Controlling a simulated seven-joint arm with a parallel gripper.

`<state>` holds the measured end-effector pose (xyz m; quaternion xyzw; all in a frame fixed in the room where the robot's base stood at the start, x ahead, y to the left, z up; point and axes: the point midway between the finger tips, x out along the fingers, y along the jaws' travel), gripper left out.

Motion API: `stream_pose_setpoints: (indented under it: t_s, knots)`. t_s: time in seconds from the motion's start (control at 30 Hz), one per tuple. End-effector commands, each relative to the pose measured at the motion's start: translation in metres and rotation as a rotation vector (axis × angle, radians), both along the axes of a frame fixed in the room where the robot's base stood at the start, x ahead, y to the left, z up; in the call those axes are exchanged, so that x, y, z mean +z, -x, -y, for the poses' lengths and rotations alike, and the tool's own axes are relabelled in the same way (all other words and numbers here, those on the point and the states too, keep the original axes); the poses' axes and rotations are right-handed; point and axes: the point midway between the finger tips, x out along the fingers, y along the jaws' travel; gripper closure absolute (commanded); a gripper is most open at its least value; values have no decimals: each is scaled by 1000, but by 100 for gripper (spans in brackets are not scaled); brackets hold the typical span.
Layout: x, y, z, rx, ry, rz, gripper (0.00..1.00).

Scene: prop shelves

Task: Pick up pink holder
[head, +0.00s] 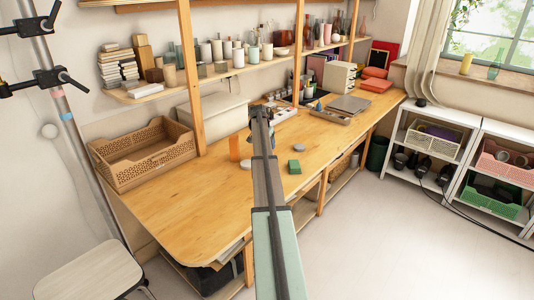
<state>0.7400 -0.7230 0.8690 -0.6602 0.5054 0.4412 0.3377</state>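My gripper (261,113) is at the far end of my arm, over the back part of the wooden table. It is small and mostly seen from behind, so I cannot tell whether it is open or shut. An upright salmon-orange piece (234,148) stands on the table just left of my arm, apart from the gripper. A pink cylindrical vessel (327,33) stands on the wall shelf among vases. I cannot tell which of these is the pink holder.
The wooden table (190,208) is bare at its front left. A wicker basket (145,155) stands at its left. A green block (294,166) and a pale round piece (246,164) flank my arm. Shelf posts (190,80) rise behind. A grey laptop-like slab (349,104) lies farther right.

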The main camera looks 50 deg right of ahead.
Motion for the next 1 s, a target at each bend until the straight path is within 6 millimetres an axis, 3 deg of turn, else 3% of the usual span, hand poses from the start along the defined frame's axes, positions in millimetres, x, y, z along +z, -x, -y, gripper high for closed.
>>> stream_pose_setpoints:
  t_s: [0.2, 0.47, 1.0]
  knots:
    - [-25, -2, 10, 0, -1, 0, 34]
    - [-28, -2, 11, 0, 0, 0, 34]
    - [-28, -2, 11, 0, 0, 0, 85]
